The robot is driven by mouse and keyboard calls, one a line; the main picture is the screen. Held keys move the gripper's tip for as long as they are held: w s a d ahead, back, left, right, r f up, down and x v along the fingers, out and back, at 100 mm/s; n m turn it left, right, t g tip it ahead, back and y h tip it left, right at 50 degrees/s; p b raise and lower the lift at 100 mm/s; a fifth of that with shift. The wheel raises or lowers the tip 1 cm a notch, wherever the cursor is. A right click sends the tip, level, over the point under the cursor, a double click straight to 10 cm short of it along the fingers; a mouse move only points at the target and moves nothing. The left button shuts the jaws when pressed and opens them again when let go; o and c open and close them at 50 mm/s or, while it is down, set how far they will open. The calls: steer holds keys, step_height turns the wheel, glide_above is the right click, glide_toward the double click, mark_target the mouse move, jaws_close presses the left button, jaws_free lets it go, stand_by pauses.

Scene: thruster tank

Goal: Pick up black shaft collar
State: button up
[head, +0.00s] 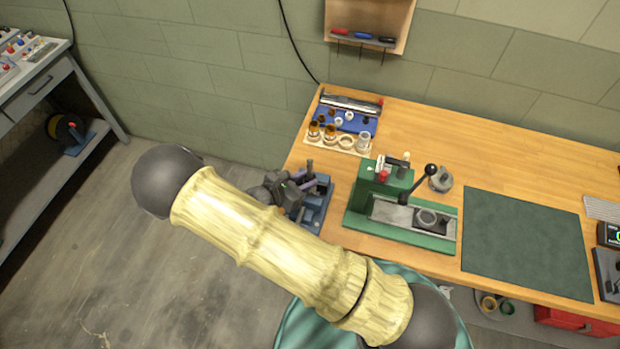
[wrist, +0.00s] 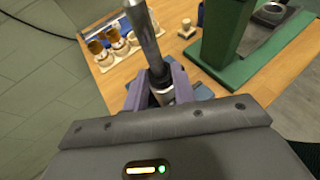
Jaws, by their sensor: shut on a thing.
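My gripper (wrist: 160,82) has its two purple fingers closed on a small dark piece, the black shaft collar (wrist: 159,75), as far as the wrist view shows. The collar appears to be around a grey metal shaft (wrist: 145,35) that sticks up past the fingers. Much of the collar is hidden by the fingers and the shaft. In the head view my gripper (head: 298,184) is at the blue fixture (head: 318,212) on the bench's left end; the collar cannot be made out there.
A green press (head: 365,205) with a black-knobbed lever stands right of the fixture. Behind it is a tray (head: 345,151) with several brown and white cups. A dark green mat (head: 525,240) lies bare on the wooden bench (head: 440,125). A tool holder (head: 368,20) hangs on the wall.

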steer(key=shift+s+a+r, duration=0.1)
steer(key=shift+r, duration=0.45)
step_height(320, 180, up, 17)
steer(key=b, duration=0.3)
steer(key=shift+b, duration=0.3)
